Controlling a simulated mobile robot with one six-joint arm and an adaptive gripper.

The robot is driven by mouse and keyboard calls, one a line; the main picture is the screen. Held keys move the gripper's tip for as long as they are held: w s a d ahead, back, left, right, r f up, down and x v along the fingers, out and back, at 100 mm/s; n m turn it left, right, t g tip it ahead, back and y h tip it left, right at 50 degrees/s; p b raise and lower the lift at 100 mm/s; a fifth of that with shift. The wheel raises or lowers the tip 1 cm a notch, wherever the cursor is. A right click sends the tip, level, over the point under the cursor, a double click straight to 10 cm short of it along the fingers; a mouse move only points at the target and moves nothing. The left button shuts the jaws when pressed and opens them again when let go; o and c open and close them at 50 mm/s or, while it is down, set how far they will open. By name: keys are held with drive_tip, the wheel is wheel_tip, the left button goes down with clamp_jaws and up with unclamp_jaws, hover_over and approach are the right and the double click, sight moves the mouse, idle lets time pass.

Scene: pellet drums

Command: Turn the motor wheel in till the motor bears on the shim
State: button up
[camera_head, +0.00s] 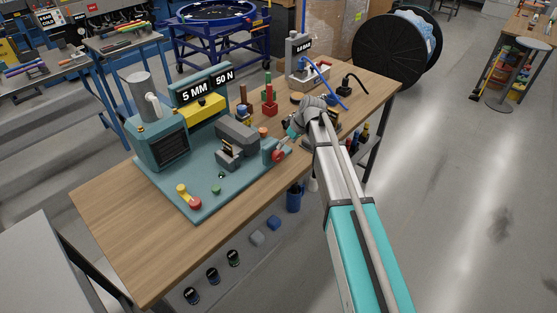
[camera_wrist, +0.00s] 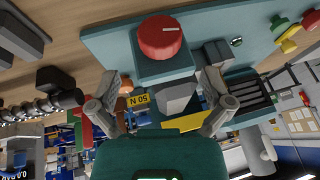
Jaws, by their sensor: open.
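The red motor wheel (camera_head: 278,156) sits on a teal block at the right front of the teal machine plate. In the wrist view the wheel (camera_wrist: 160,37) carries a short white mark, and its block is beneath it. A grey block (camera_head: 237,136), apparently the motor, stands on the plate left of the wheel. I cannot make out the shim or whether the motor touches it. My gripper (camera_head: 291,137) is close to the wheel. In the wrist view my gripper (camera_wrist: 160,80) has its fingers wide apart, with nothing between the tips; the wheel lies beyond them.
A display (camera_head: 206,88) reads 5 MM and 50 N behind the plate. A yellow and red control (camera_head: 189,197) sits at the plate's front. A red-based stand (camera_head: 269,105) and a grey press (camera_head: 300,65) stand farther back. The table's front strip (camera_head: 150,260) is clear.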

sight(281, 152)
drive_tip(key=shift+b+x, duration=2.9)
drive_tip(key=shift+x, duration=0.65)
drive_tip(key=shift+c, duration=0.3)
drive_tip(key=c, duration=1)
